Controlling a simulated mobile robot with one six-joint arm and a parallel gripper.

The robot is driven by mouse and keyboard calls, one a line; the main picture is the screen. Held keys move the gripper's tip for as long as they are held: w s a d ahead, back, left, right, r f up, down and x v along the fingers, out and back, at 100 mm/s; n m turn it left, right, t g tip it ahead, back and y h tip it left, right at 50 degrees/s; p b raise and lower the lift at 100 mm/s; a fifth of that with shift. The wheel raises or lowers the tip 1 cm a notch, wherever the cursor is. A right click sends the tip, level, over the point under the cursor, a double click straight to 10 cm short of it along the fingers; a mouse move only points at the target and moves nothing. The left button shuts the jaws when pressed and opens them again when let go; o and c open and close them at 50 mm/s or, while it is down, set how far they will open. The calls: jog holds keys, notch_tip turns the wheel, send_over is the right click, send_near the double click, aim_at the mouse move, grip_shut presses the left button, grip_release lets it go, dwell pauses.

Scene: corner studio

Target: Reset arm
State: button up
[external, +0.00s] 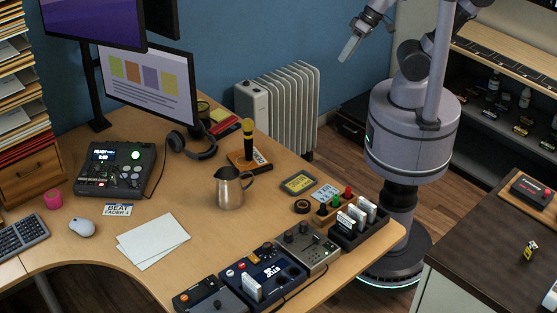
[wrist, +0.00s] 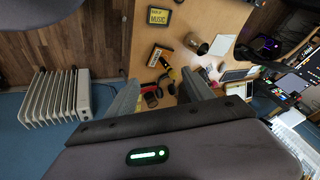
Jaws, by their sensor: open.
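My gripper (external: 349,49) is at the top of the external view, raised in front of the blue wall, to the right of the desk and above the radiator in the picture. My arm rises from a grey column on a round base standing right of the desk.
The wooden desk (external: 85,255) holds a metal jug (external: 229,188), a microphone (external: 248,140), a monitor (external: 150,85) and several control boxes. A white radiator (external: 280,105) stands behind it. A dark-topped counter (external: 480,240) and shelves (external: 500,90) are at right. Air around my gripper looks clear.

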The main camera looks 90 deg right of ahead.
jog(key=f+b, duration=0.5)
jog(key=shift+s+f, duration=0.1)
jog(key=shift+s, duration=0.3)
dwell(0.6)
